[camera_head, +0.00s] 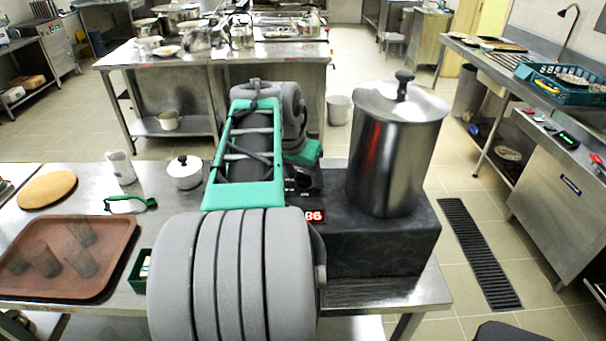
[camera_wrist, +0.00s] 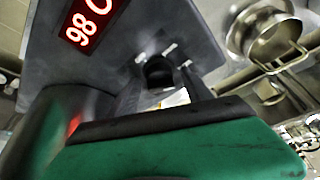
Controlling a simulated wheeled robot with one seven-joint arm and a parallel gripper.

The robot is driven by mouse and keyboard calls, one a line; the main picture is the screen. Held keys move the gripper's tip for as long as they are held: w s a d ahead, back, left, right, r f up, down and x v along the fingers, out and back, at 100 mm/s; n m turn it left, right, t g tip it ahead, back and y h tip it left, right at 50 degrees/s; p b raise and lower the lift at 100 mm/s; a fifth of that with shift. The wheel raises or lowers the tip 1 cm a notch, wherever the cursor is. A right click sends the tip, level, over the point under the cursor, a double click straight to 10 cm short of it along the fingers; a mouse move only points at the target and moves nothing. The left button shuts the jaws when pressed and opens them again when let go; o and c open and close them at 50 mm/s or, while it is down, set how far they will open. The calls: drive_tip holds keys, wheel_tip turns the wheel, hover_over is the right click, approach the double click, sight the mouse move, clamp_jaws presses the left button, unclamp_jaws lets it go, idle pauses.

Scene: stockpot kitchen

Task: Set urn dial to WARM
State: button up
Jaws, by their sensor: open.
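The urn (camera_head: 395,160) is a steel pot with a lidded top on a dark base (camera_head: 385,245) at the right end of the near counter. In the head view my arm hides most of the dial area.
The floor to the right is clear around a drain grate (camera_head: 480,255).

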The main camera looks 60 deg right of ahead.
drive_tip(key=shift+c, duration=0.5)
clamp_jaws()
drive_tip(key=shift+f+n+b, duration=0.1)
drive_tip(key=shift+n+b, duration=0.3)
drive_tip(key=shift+b, duration=0.05)
drive_tip(key=shift+s+n+t+b, duration=0.15)
drive_tip(key=shift+n+t+b, duration=0.35)
drive_tip(key=shift+n+b, duration=0.4)
drive_tip(key=n+t, duration=0.1)
drive_tip(key=n, duration=0.1)
drive_tip(key=shift+n+b, duration=0.3)
drive_tip(key=shift+b, duration=0.1)
drive_tip(key=n, duration=0.1)
drive_tip(key=n+y+p, duration=0.1)
drive_tip(key=n+t+p, duration=0.1)
drive_tip(key=n, duration=0.1)
drive_tip(key=shift+s+d+r, duration=0.15)
drive_tip(key=shift+r, duration=0.15)
drive_tip(key=shift+f+n+t+y+p, duration=0.1)
drive_tip(key=shift+n+t+y+p, duration=0.35)
drive_tip(key=shift+n+p, duration=0.6)
drive_tip(key=shift+n, duration=0.35)
